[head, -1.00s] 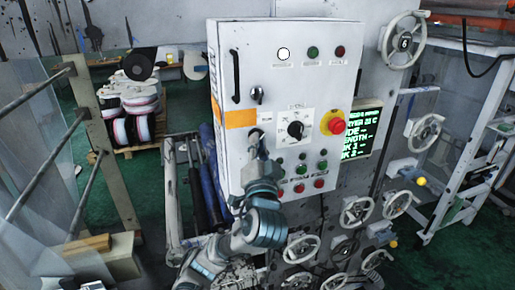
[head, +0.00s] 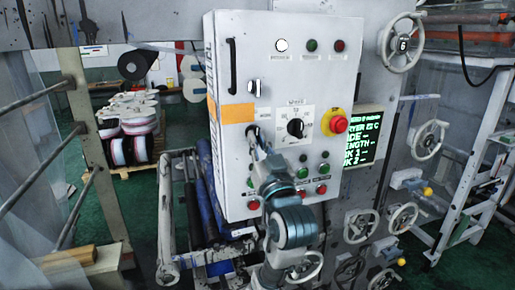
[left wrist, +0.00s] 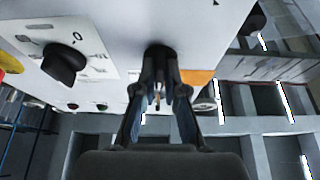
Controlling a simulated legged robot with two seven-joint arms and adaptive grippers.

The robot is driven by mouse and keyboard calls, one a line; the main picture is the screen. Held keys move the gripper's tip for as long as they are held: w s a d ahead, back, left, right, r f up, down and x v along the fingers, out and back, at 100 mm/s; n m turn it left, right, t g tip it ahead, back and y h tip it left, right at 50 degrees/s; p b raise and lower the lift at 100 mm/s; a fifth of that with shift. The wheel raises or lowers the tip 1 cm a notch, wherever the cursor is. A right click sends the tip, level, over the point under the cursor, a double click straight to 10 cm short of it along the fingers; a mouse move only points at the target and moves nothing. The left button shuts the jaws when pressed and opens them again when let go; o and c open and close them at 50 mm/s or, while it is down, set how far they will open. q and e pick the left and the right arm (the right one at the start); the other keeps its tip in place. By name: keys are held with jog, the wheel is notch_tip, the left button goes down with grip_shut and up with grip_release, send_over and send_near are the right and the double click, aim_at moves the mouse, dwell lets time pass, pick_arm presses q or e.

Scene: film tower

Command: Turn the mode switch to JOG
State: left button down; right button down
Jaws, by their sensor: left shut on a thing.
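The mode switch is a dark round knob on the front of the white control box (head: 228,165), below the orange strip and left of the speed dial (head: 296,128). In the head view my gripper mostly covers it. In the left wrist view the mode switch (left wrist: 160,51) sits between my fingertips. My left gripper (head: 255,142) reaches up to it from below and is closed on it; it also shows in the left wrist view (left wrist: 159,80). The switch's pointer and the JOG mark cannot be read. My right gripper is not in view.
A red emergency stop (head: 338,124) on a yellow base is right of the dial. Small red and green buttons (head: 303,172) sit close by my wrist. A lit screen (head: 363,138) and several handwheels (head: 428,138) are to the right. A black handle (head: 232,66) is upper left.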

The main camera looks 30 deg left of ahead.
pick_arm(q)
jog(key=shift+w+f+n, duration=0.1)
jog(key=shift+f+n, duration=0.05)
jog(key=shift+n, duration=0.15)
jog(key=c, duration=1.2)
grip_release()
jog(key=shift+w, duration=0.15)
jog(key=shift+c, duration=0.2)
jog(key=v, duration=1.2)
jog(key=shift+d, duration=0.25)
jog(key=shift+w+a, duration=0.15)
